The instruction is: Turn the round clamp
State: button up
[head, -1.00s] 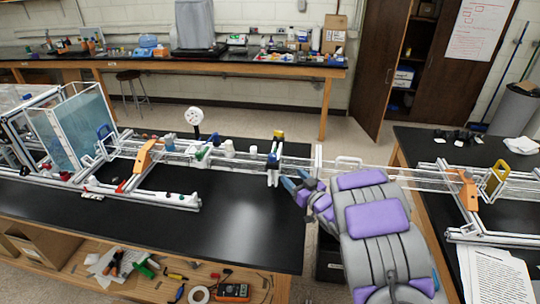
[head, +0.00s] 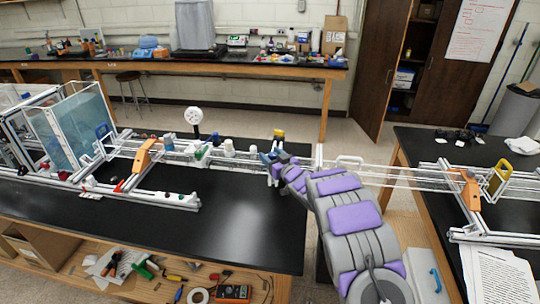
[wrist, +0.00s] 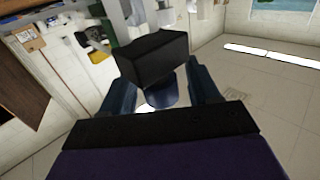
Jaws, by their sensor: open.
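A blue clamp-like part (head: 265,157) sits on the clear rails at the right end of the black bench; I take it as the round clamp, though its shape is too small to tell. My gripper (head: 272,168) is right at it in the head view and hides much of it. In the wrist view, my dark blue fingers (wrist: 163,88) stand apart on either side of a black block (wrist: 155,55) with a rounded blue piece (wrist: 163,97) below it. I cannot tell whether the fingers touch either one.
Clear rails (head: 400,175) bridge the gap to the right bench. A white round dial (head: 194,115) stands behind the rails at left. A yellow-and-black part (head: 279,135) is just behind my gripper. The black bench top (head: 240,220) in front is clear.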

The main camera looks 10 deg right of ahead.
jog(key=shift+w+a, duration=0.25)
jog(key=shift+w, duration=0.35)
jog(key=c, duration=1)
jog(key=shift+o, duration=0.2)
jog(key=shift+h+b, duration=0.3)
jog(key=shift+m+t+h+b, duration=0.4)
jog(key=shift+m+h+b, duration=0.2)
jog(key=shift+m+h, duration=0.1)
jog(key=shift+d+m+h+b, duration=0.25)
jog(key=shift+m+h+b, duration=0.65)
jog(key=shift+h, duration=0.5)
jog(key=shift+r, duration=0.1)
